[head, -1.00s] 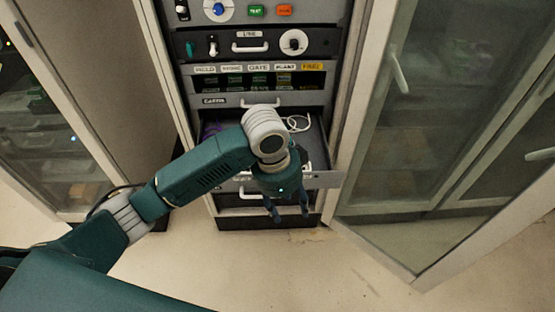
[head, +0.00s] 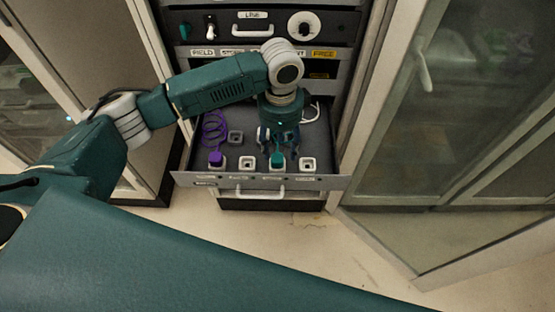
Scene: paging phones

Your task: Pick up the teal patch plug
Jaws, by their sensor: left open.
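The teal patch plug (head: 277,160) stands in the front row of the open drawer (head: 330,183), in the third position from the left. My left gripper (head: 278,153) is open and points down over the drawer, with its fingers close to the teal plug, seemingly on either side of it. I cannot tell whether the fingers touch it. A purple plug (head: 216,158) with a coiled purple cord stands at the left of the same row. My right gripper is not in view.
White sockets (head: 247,163) and (head: 307,164) flank the teal plug, and a grey socket (head: 235,137) sits behind. A white cord lies at the drawer's back right. Cabinet frames stand close on both sides. A glass door (head: 440,130) stands at right.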

